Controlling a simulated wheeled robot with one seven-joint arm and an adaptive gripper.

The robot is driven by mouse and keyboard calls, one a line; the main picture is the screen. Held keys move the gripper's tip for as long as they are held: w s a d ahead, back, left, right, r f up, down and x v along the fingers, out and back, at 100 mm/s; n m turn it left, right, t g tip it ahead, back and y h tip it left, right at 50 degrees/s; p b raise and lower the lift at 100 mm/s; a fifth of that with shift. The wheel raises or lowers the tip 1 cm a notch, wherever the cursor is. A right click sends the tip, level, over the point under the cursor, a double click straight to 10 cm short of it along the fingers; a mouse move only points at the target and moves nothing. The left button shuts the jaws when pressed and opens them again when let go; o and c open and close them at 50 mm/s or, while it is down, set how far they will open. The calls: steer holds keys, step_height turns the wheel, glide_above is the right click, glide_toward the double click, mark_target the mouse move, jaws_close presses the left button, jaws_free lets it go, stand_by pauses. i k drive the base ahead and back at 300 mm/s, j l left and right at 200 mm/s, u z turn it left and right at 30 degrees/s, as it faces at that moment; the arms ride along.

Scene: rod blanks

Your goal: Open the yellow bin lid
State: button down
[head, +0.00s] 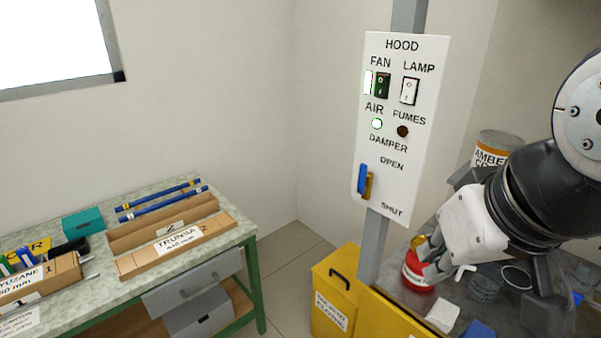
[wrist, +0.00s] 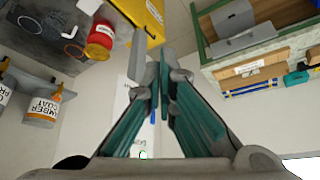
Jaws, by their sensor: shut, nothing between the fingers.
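The yellow bin (head: 329,312) stands on the floor left of the grey post in the head view. Its lid (head: 349,262) lies flat and closed on top, with a black handle (head: 340,279) at the front. A pale label is on the bin's front. My gripper (head: 424,258) is to the right of the bin, above the workbench, and overlaps the red container in the picture. In the wrist view my gripper (wrist: 163,62) has its fingertips together with nothing between them. A yellow surface (wrist: 143,14) shows at that view's top, partly cut off; I cannot tell whether it is the bin.
The grey post carries a white HOOD panel (head: 401,120) with switches and a blue lever (head: 362,178). A red container (head: 416,280) and an amber-labelled can (head: 493,146) are near my arm. A green-legged table (head: 60,290) with rod trays stands left. Floor shows between.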

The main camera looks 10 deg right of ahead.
mark_target(339, 269)
steer(key=i+j, duration=0.4)
steer(key=i+j+z, duration=0.1)
steer(key=i+j, duration=0.3)
steer(key=j, duration=0.15)
